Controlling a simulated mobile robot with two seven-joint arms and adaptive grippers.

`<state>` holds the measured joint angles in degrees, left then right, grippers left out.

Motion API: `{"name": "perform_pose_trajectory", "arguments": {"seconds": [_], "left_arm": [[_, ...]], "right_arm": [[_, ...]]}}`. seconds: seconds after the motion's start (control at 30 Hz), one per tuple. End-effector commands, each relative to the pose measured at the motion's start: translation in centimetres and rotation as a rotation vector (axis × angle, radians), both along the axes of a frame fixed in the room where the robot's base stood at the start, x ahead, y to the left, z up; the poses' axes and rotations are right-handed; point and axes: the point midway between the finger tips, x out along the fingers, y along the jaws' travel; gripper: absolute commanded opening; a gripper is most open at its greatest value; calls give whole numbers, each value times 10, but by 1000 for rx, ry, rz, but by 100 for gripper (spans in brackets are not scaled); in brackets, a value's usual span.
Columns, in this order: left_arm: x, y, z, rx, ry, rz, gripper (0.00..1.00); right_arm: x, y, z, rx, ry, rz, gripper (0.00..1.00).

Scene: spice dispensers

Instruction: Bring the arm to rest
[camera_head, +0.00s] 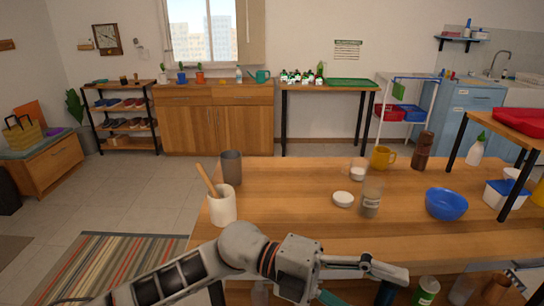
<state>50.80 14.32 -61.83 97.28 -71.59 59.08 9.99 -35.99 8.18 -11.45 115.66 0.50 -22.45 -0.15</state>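My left arm comes in from the lower left across the front of the wooden table (290,232). Its gripper (358,294) is at the bottom, right of centre, near the table's front edge. Its fingers stand apart, and the lower parts are cut off by the frame. I see nothing held between them. My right arm and gripper are not in view.
A cream crock (222,206) with a wooden handle, grey cup (231,167), glass jar (371,197), white lid (343,199), yellow mug (382,158), brown grinder (422,150) and blue bowl (446,204) stand on the table. A green-labelled jar (425,290) is close right of the gripper.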

Motion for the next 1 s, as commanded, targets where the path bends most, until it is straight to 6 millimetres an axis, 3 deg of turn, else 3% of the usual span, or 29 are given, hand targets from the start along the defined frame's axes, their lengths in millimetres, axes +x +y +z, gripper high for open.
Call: {"name": "perform_pose_trajectory", "arguments": {"seconds": [0.1,0.23,0.37,0.47,0.6,0.73,0.87,1.0], "left_arm": [[15,2,25,-167,164,132,66],[45,19,35,-310,341,305,66],[82,49,26,-415,526,501,66],[108,80,2,-468,671,661,66],[133,132,-52,-499,875,899,66],[137,186,-119,-484,1064,1122,66],[116,242,-196,-425,1251,1344,66],[69,298,-273,-325,1431,1554,66]], "right_arm": [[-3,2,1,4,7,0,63],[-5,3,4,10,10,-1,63],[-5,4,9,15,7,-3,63],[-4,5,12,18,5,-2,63],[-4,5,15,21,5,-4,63],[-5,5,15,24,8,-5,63],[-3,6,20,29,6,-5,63],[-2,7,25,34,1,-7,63]]}}
